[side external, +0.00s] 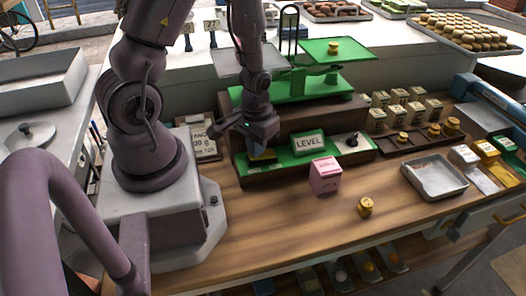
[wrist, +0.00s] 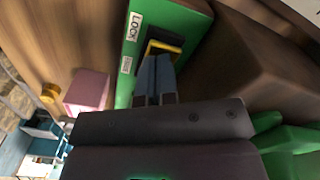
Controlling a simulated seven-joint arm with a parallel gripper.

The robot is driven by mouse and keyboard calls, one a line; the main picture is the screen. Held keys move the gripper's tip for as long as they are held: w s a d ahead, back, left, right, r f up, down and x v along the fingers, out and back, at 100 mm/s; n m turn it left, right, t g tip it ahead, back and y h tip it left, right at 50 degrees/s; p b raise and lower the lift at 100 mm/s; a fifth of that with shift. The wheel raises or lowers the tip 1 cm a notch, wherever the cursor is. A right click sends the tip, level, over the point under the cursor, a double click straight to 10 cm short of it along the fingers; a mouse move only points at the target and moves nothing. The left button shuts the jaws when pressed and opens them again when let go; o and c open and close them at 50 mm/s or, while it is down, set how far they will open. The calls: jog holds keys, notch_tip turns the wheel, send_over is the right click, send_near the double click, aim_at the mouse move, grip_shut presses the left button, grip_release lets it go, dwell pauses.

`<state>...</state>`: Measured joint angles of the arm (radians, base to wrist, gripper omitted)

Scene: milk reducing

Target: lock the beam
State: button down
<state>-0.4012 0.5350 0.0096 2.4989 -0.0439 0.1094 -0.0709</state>
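The green balance scale (side external: 300,85) stands on a dark wooden step, a pan on each side. On the green panel in front is a black and yellow piece (side external: 262,157), also in the wrist view (wrist: 166,46), beside a LOCK label (wrist: 134,27). My gripper (side external: 250,143) reaches down to this piece. In the wrist view its blue-grey fingers (wrist: 154,75) are side by side with almost no gap, tips at the yellow edge. Contact is hard to tell. A LEVEL sign (side external: 309,142) and a dark knob (side external: 351,140) are farther right on the panel.
A pink box (side external: 325,176) stands just in front of the panel. A small brass weight (side external: 365,207) stands on the open wooden counter. A metal tray (side external: 435,178) and a rack of weights (side external: 420,140) are at the right. The front counter is mostly clear.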

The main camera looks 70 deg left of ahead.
jog(key=shift+f, duration=0.2)
jog(key=shift+r, duration=3.55)
jog(key=shift+s+d, duration=0.15)
jog(key=shift+s, duration=0.15)
jog(key=d+r+m+t, duration=0.2)
jog(key=d+r+m, duration=0.1)
jog(key=r, duration=0.7)
jog(key=s+d+r+m+t, duration=0.1)
jog(key=d+r+m+t, duration=0.2)
jog(key=d+r, duration=0.3)
notch_tip(320, 180, up, 6)
jog(key=shift+s+f+t, duration=0.2)
jog(key=shift+t, duration=0.1)
